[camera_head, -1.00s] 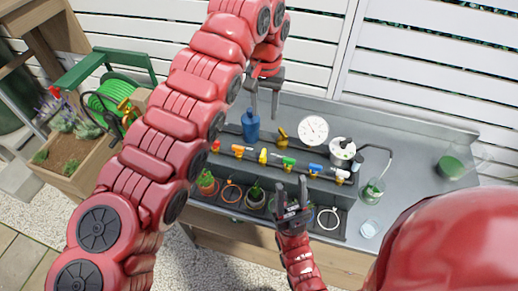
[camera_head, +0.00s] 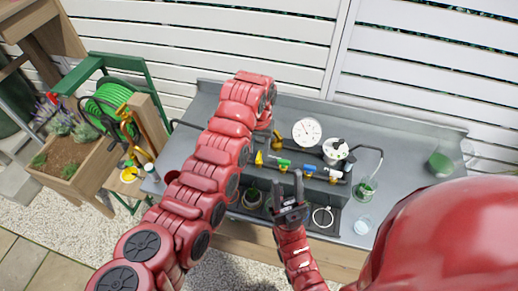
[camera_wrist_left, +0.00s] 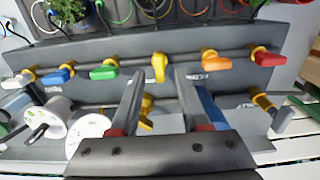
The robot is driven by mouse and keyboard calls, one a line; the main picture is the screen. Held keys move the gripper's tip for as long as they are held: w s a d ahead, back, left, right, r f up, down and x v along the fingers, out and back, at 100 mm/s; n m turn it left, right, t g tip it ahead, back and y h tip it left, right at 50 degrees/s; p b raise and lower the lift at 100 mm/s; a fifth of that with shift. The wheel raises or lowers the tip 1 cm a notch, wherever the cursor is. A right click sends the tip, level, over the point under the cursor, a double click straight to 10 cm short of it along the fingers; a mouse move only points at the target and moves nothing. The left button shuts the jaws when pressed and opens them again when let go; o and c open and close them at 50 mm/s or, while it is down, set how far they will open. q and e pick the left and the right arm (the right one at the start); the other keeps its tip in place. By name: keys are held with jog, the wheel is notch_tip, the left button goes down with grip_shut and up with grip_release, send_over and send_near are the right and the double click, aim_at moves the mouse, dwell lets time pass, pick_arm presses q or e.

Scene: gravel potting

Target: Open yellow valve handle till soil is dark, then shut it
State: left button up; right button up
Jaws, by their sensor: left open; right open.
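The yellow valve handle (camera_head: 259,158) sits on the pipe on the bench, partly beside my left arm in the head view. In the left wrist view the yellow handle (camera_wrist_left: 158,67) stands crosswise to the pipe, between the blurred green handle (camera_wrist_left: 103,72) and the orange handle (camera_wrist_left: 218,64). My left gripper (camera_wrist_left: 159,82) is open, its fingertips on either side of the yellow handle's near end; contact cannot be told. In the head view it is hidden behind my arm. My right gripper (camera_head: 288,195) is open and empty before the valve row. A potted plant (camera_head: 252,198) is partly visible; its soil tone is unclear.
Blue (camera_wrist_left: 57,76) and red (camera_wrist_left: 268,58) handles line the same pipe.

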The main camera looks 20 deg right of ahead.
aim_at(259, 158)
pick_arm(q)
jog(key=shift+f+p, duration=0.3)
jog(key=shift+f, duration=1)
grip_shut()
